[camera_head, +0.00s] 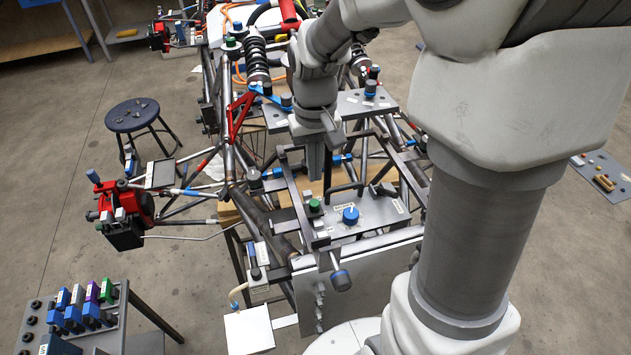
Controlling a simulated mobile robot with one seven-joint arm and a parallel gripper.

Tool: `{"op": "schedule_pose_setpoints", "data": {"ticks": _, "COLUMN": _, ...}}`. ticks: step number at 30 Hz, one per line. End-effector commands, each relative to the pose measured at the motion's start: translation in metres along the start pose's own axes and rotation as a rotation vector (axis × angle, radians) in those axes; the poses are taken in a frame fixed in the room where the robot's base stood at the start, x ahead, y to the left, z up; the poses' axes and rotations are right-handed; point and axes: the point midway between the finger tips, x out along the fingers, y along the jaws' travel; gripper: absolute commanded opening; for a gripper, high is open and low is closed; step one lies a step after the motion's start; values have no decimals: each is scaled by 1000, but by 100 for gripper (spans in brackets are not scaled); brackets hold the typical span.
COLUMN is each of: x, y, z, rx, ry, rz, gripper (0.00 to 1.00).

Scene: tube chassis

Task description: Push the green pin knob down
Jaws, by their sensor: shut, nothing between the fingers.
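The green pin knob (314,205) is a small round green cap near the middle of the camera_head view. It stands on a dark bar at the left side of a grey plate (375,213) on the tube chassis. My gripper (316,177) is shut and empty. It points down and appears just above the green knob in the picture, with a visible gap between them. The gap in depth is hard to judge. The knob's top is in plain view and its lower part is hidden.
A blue knob (350,214) sits right of the green one, and a black handle (345,188) rises behind it. Chassis tubes surround the plate. A round stool (132,115) and a small table with coloured blocks (92,290) stand at left. My arm covers much of the right side.

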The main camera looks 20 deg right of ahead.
Motion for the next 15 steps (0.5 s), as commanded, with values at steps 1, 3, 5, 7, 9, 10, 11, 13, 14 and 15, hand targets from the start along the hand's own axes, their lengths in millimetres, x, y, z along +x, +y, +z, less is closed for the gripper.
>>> {"op": "schedule_pose_setpoints", "data": {"ticks": 1, "x": -13, "y": 0, "z": -1, "rx": 0, "ry": 6, "rz": 0, "gripper": 0}}
{"op": "schedule_pose_setpoints", "data": {"ticks": 3, "x": -28, "y": 0, "z": -1, "rx": 0, "ry": 6, "rz": 0, "gripper": 0}}
{"op": "schedule_pose_setpoints", "data": {"ticks": 5, "x": -38, "y": 0, "z": -1, "rx": 0, "ry": 5, "rz": 0, "gripper": 0}}
{"op": "schedule_pose_setpoints", "data": {"ticks": 7, "x": -49, "y": 0, "z": -1, "rx": 0, "ry": 5, "rz": 0, "gripper": 0}}
{"op": "schedule_pose_setpoints", "data": {"ticks": 9, "x": -56, "y": 0, "z": -1, "rx": 0, "ry": 3, "rz": 0, "gripper": 0}}
{"op": "schedule_pose_setpoints", "data": {"ticks": 10, "x": -59, "y": 0, "z": -1, "rx": 0, "ry": 2, "rz": 0, "gripper": 0}}
{"op": "schedule_pose_setpoints", "data": {"ticks": 11, "x": -61, "y": 0, "z": -1, "rx": 0, "ry": 1, "rz": 0, "gripper": 0}}
{"op": "schedule_pose_setpoints", "data": {"ticks": 13, "x": -64, "y": 0, "z": -1, "rx": 0, "ry": 2, "rz": 0, "gripper": 0}}
{"op": "schedule_pose_setpoints", "data": {"ticks": 14, "x": -65, "y": 0, "z": -1, "rx": 0, "ry": 1, "rz": 0, "gripper": 0}}
{"op": "schedule_pose_setpoints", "data": {"ticks": 15, "x": -66, "y": 0, "z": -1, "rx": 0, "ry": 1, "rz": 0, "gripper": 0}}
